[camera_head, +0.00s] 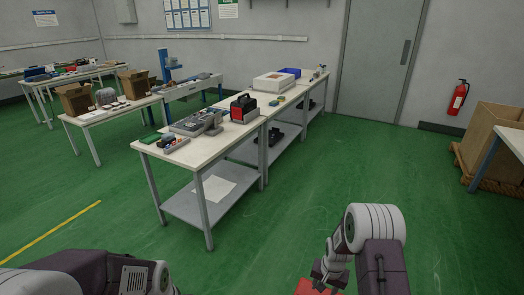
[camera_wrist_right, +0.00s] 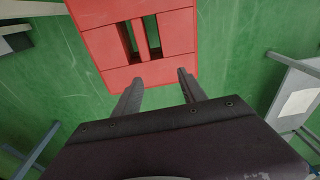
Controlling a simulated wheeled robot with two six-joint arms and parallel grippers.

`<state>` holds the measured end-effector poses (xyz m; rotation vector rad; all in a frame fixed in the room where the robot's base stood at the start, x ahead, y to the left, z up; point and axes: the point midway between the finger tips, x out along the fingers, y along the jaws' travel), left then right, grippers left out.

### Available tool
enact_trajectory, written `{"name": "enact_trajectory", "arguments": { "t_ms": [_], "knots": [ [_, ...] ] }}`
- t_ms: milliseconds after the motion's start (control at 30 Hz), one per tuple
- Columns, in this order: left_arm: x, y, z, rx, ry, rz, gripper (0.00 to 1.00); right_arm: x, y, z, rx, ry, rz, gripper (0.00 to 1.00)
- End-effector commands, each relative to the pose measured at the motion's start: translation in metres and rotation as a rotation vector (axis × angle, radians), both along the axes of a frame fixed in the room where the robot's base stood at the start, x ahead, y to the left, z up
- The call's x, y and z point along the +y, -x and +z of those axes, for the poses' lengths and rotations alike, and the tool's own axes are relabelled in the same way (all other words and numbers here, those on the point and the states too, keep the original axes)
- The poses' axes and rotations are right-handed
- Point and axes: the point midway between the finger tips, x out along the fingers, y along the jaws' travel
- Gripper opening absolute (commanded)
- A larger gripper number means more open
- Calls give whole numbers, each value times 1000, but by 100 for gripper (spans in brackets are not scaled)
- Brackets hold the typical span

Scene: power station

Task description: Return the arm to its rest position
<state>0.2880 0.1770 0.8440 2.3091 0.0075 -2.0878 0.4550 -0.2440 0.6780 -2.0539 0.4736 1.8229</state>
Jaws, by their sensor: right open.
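My right arm comes in at the bottom right of the head view, its gripper (camera_head: 325,279) pointing down. In the right wrist view the two dark fingers of this gripper (camera_wrist_right: 160,88) stand apart with nothing between them. A red slotted object (camera_wrist_right: 135,42) lies just beyond the fingertips there; its top (camera_head: 312,287) shows at the bottom edge of the head view. I cannot tell whether the fingers touch it. Part of my left arm shows at the bottom left of the head view; its gripper is out of frame.
A workbench (camera_head: 212,152) with a lower shelf stands ahead, bearing a red-black case (camera_head: 243,108), a grey device (camera_head: 195,122) and a white box (camera_head: 277,81). Green floor (camera_head: 290,215) is clear between.

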Motion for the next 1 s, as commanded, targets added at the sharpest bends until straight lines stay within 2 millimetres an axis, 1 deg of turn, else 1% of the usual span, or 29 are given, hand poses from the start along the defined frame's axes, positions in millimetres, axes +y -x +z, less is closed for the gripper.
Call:
{"name": "enact_trajectory", "arguments": {
  "t_ms": [33,67,100,167,200,267,300,333,367,400,433,500,600,700,1000],
  "knots": [
    [0,0,26,0,0,0,45,8,-15,63,-66,8,24,49],
    [0,0,35,-1,0,0,45,14,-18,93,-97,11,38,49],
    [0,0,45,-1,0,0,45,23,-16,130,-129,14,60,49],
    [0,0,59,-1,0,0,45,35,-4,181,-162,17,105,49],
    [0,0,67,-1,0,0,45,43,9,209,-175,19,139,49],
    [0,0,78,-1,0,0,45,53,33,242,-185,22,194,49],
    [0,0,83,-1,0,0,45,58,52,258,-182,25,229,49],
    [0,0,86,-1,0,0,45,61,66,267,-177,27,257,49],
    [0,0,88,-1,0,0,45,64,82,272,-164,27,284,49],
    [0,0,90,-1,0,0,45,65,103,274,-142,28,320,49],
    [0,0,89,-1,0,0,45,66,118,272,-119,27,343,49],
    [0,0,84,-1,0,0,45,65,145,259,-60,23,384,49],
    [0,0,84,0,0,0,45,65,166,250,3,16,427,49],
    [0,0,84,0,0,0,45,65,169,250,16,17,469,49],
    [0,0,84,0,0,0,45,65,168,250,15,17,470,49]
  ]
}}
